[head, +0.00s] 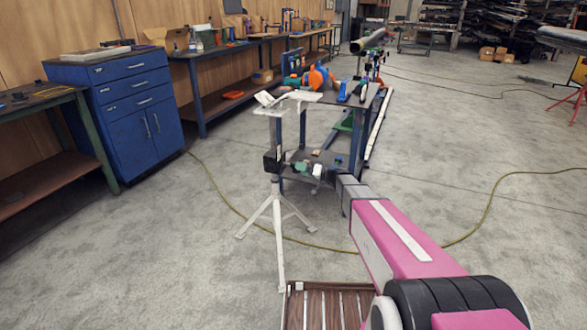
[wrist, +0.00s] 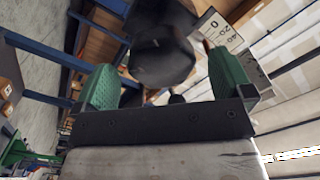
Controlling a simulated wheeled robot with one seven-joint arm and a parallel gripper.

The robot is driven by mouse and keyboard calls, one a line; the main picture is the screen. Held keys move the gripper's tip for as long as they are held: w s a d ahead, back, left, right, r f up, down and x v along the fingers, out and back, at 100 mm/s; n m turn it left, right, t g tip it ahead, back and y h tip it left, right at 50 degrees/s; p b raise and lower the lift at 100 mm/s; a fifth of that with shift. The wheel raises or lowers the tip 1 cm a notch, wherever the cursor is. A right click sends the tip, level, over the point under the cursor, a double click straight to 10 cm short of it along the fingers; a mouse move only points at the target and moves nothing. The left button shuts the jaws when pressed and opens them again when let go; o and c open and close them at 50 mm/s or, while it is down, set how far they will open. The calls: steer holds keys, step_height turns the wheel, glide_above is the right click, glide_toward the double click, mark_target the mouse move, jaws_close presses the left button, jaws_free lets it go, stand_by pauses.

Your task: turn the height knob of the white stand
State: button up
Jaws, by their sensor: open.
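The white stand (head: 277,212) stands upright on tripod legs, with a V-shaped head on top. Its dark height knob (head: 271,162) is partway up the column. In the wrist view the black knob (wrist: 163,45) is large and lies between and beyond my green fingertips. A white label with numbers (wrist: 215,33) shows on the stand beside it. My gripper (head: 303,169) is just right of the stand's column at knob height. In the wrist view my gripper (wrist: 163,68) is open, with a finger on either side of the knob; a gap shows on the left. Contact on the right is unclear.
A dark workbench (head: 345,160) with tools and a pipe (head: 368,41) stands just behind the stand. A blue cabinet (head: 125,95) is at the left. A yellow cable (head: 485,212) crosses the open floor at right.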

mark_target(293, 167)
steer(key=shift+x, duration=2.4)
steer(key=c, duration=0.9)
